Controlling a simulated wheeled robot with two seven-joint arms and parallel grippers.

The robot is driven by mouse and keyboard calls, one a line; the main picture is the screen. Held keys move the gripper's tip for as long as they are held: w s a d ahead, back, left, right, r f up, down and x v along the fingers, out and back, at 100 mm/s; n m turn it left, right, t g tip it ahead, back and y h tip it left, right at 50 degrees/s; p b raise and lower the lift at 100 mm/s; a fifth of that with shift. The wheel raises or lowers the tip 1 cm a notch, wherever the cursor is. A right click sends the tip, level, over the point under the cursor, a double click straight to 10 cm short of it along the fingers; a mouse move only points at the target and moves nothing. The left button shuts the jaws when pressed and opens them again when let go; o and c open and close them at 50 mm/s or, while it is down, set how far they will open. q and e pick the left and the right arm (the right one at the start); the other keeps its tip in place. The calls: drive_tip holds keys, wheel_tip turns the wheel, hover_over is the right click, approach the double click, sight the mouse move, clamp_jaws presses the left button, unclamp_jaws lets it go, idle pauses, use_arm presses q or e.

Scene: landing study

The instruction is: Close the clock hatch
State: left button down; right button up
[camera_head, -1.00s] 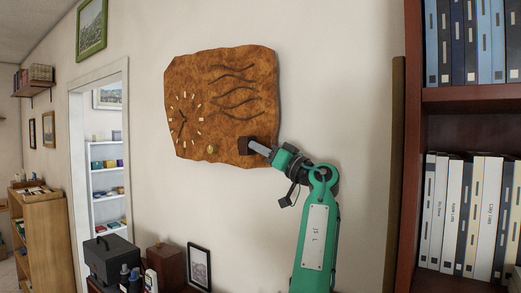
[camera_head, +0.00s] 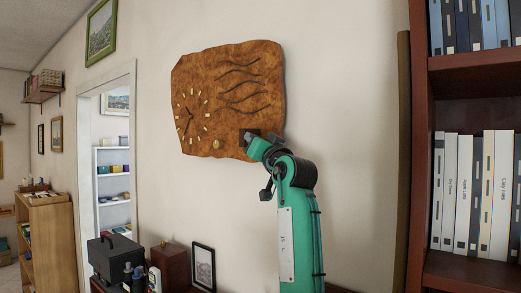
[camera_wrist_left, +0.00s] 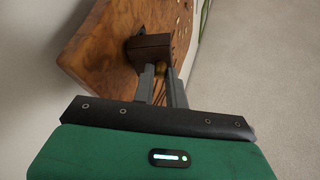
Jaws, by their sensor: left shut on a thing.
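The wooden clock (camera_head: 225,75) hangs on the wall, with its dial at left and carved wavy lines at right. Its small dark brown hatch (camera_head: 244,136) is at the lower right, partly hidden by my left gripper (camera_head: 254,139). In the left wrist view, the hatch (camera_wrist_left: 148,47) stands out from the clock face, with a dark gap beside it. My left gripper (camera_wrist_left: 160,88) has its two grey fingers around a small brass knob (camera_wrist_left: 160,70) in front of the hatch and is shut on it. My right gripper is not in view.
A tall bookshelf (camera_head: 418,180) with binders stands at right. A black box (camera_head: 112,258), a wooden box (camera_head: 170,263) and a framed picture (camera_head: 203,266) stand below the clock. A doorway opens at left. The wall around the clock is bare.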

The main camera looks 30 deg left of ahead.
use_arm(q)
drive_tip(key=a+m+t+h+b, duration=0.2)
drive_tip(key=a+m+t+h, duration=0.2)
drive_tip(key=m+h, duration=0.3)
drive_tip(key=a+m+t+h+b, duration=0.2)
drive_tip(key=a+m+t+h, duration=0.3)
drive_tip(key=h, duration=1.1)
drive_tip(key=m+t, duration=0.2)
drive_tip(key=shift+m+h, duration=0.4)
drive_tip(key=shift+w+r, duration=0.1)
drive_tip(key=c, duration=1.7)
unclamp_jaws()
drive_tip(key=shift+d, duration=0.1)
drive_tip(key=b+v, duration=0.6)
drive_tip(key=v, duration=0.7)
drive_tip(key=shift+s+f, duration=0.3)
